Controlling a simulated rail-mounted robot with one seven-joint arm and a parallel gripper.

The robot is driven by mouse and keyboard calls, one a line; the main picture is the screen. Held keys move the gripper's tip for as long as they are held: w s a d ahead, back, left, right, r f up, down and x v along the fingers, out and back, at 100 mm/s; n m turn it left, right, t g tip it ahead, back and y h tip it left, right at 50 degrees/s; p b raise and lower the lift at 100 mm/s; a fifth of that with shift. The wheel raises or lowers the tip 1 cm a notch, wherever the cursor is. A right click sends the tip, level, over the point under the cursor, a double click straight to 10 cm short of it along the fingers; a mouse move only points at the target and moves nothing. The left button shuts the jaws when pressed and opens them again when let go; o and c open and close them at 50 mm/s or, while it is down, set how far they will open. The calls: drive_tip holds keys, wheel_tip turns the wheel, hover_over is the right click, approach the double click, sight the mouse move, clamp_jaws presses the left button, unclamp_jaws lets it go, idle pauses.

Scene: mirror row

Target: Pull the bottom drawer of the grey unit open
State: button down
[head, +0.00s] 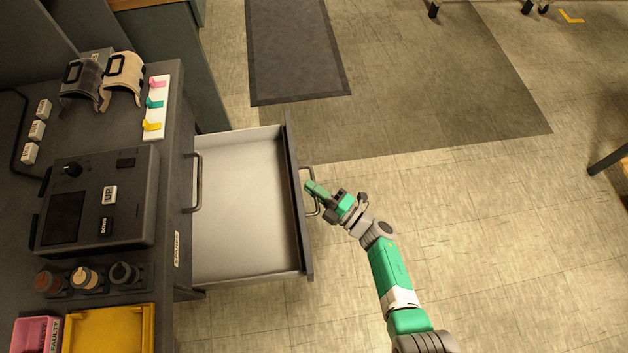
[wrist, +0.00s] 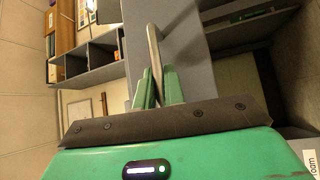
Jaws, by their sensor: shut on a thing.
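The grey unit (head: 182,235) stands at left in the head view. Its lower drawer (head: 235,215) is pulled well out, with a pale, empty interior. The drawer front (head: 293,200) faces right and carries a bar handle (head: 306,170). My gripper (head: 315,190) reaches in from the right and is shut on this handle. In the wrist view the handle (wrist: 154,50) passes between my two green fingers (wrist: 158,88), against the grey drawer front (wrist: 183,55). A second handle (head: 194,183) is on the unit's face above the open drawer, and that upper drawer is shut.
The unit's top holds a control box (head: 95,200), a yellow tray (head: 110,330), a pink bin (head: 35,335) and a strip of coloured hooks (head: 156,108). A dark mat (head: 295,50) lies behind. The floor (head: 480,220) to the right is clear.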

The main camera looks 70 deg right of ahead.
drive_tip(key=c, duration=1.5)
unclamp_jaws()
drive_tip(key=p+v, duration=0.1)
drive_tip(key=v, duration=0.6)
drive_tip(key=shift+s, duration=0.35)
drive_tip(key=shift+a+f, duration=0.1)
